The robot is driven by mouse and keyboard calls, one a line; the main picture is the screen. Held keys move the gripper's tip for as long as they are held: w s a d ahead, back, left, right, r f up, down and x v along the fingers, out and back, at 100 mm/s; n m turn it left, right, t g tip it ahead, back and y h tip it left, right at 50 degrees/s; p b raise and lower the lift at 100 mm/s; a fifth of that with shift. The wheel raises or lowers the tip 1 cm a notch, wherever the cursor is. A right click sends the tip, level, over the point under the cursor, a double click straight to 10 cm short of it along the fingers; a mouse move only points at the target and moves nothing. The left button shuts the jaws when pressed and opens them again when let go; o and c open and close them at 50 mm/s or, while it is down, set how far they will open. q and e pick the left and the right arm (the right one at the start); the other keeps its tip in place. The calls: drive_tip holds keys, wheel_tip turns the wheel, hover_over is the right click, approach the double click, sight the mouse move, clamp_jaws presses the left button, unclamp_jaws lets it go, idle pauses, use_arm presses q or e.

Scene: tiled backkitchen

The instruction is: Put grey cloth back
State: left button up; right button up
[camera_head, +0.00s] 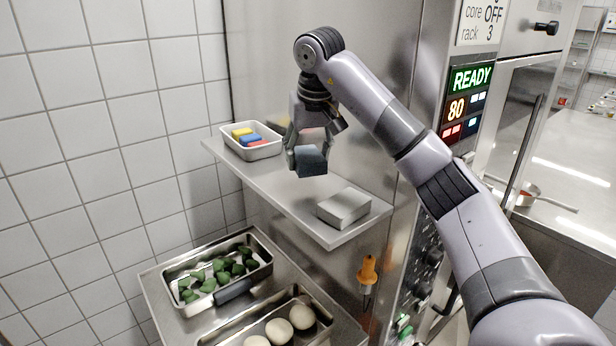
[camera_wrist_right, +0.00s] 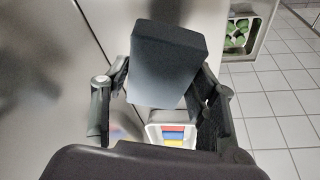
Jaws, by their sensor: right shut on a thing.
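My right gripper (camera_head: 307,156) is shut on a dark slate-grey block-shaped piece, which I take to be the grey cloth (camera_head: 311,163). It holds the cloth in the air above the shelf (camera_head: 285,192), to the right of a white tray (camera_head: 262,153). The tray holds yellow, blue and red pieces. In the right wrist view the cloth (camera_wrist_right: 166,62) sits between the fingers, and the tray (camera_wrist_right: 151,134) shows partly below it. My left gripper is not in view.
A light grey block (camera_head: 343,208) lies at the shelf's right end. Below, a metal pan of green pieces (camera_head: 225,270) and a pan of pale round pieces (camera_head: 279,331) stand on a steel surface. An orange-handled tool (camera_head: 368,270) hangs at the steel cabinet.

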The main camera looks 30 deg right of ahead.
sight(310, 192)
drive_tip(key=shift+s+f, duration=0.2)
drive_tip(key=shift+f, duration=0.55)
drive_tip(key=shift+s+f, duration=0.1)
drive_tip(key=shift+f, duration=0.15)
wheel_tip(310, 192, down, 3)
drive_tip(key=shift+f+p, duration=0.15)
drive_tip(key=shift+p, duration=0.45)
drive_tip(key=shift+f, duration=0.1)
drive_tip(key=o, duration=1)
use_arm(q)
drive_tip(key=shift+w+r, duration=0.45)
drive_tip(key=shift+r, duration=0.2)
use_arm(e)
drive_tip(key=shift+o, duration=0.2)
